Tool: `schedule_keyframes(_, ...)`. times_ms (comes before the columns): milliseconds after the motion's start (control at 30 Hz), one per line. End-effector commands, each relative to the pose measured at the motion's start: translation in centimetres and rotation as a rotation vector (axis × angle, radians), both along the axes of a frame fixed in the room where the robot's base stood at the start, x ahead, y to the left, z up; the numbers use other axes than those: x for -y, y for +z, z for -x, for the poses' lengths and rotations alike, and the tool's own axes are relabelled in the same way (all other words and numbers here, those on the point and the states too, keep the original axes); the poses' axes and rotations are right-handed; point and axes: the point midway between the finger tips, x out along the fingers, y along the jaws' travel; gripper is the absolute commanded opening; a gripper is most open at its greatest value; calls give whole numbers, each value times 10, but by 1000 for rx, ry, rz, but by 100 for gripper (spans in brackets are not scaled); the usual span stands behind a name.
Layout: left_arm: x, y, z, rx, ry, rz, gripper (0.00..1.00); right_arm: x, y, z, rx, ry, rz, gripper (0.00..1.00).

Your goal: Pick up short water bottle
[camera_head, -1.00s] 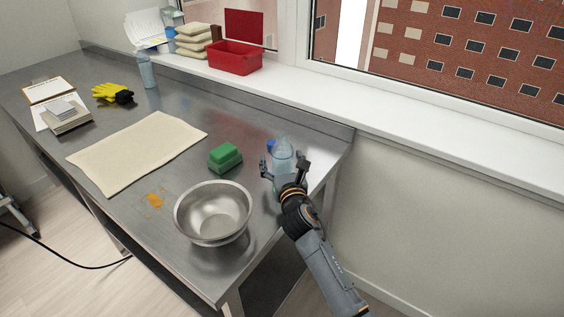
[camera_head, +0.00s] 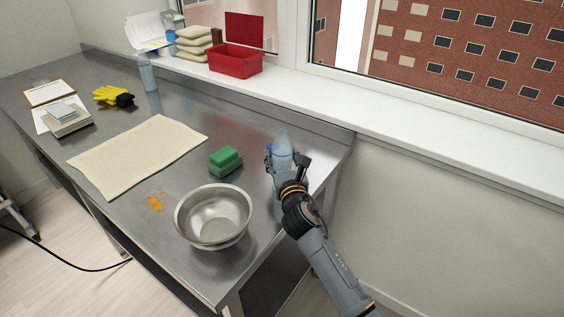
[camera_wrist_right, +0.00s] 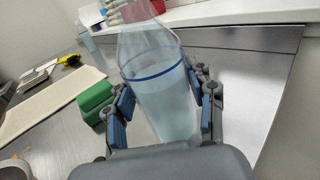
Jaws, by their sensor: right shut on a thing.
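The short water bottle (camera_head: 282,152) is clear and bluish, and stands near the right end of the steel table. In the right wrist view the bottle (camera_wrist_right: 160,85) is between the two blue-padded fingers, with a dark blue ring around its body and liquid inside. My right gripper (camera_head: 284,160) is shut on the bottle; in the right wrist view the gripper (camera_wrist_right: 166,105) has one finger on each side of it. The bottle's base is hidden behind the gripper. My left gripper is not in view.
Left of the bottle are a green sponge (camera_head: 225,160) and a steel bowl (camera_head: 214,215). A beige cloth (camera_head: 135,153), yellow gloves (camera_head: 112,95) and a second, taller bottle (camera_head: 147,72) are farther left. A red bin (camera_head: 235,62) sits on the windowsill behind.

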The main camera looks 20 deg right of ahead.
Motion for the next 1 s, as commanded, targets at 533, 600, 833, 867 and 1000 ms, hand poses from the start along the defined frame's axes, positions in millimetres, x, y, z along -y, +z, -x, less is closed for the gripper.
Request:
schedule_keyframes(533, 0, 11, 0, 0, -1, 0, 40, -67, 96, 87, 4, 3, -3, 13)
schedule_keyframes(600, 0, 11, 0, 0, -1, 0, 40, -73, 101, 96, 4, 2, -2, 13)
schedule_keyframes(833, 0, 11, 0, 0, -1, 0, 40, -84, 110, 110, 4, 1, -1, 13)
schedule_keyframes(867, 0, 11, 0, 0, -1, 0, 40, -84, 110, 111, 4, 0, -1, 13)
schedule_keyframes(1000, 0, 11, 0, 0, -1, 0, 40, -85, 110, 112, 3, 0, 0, 13)
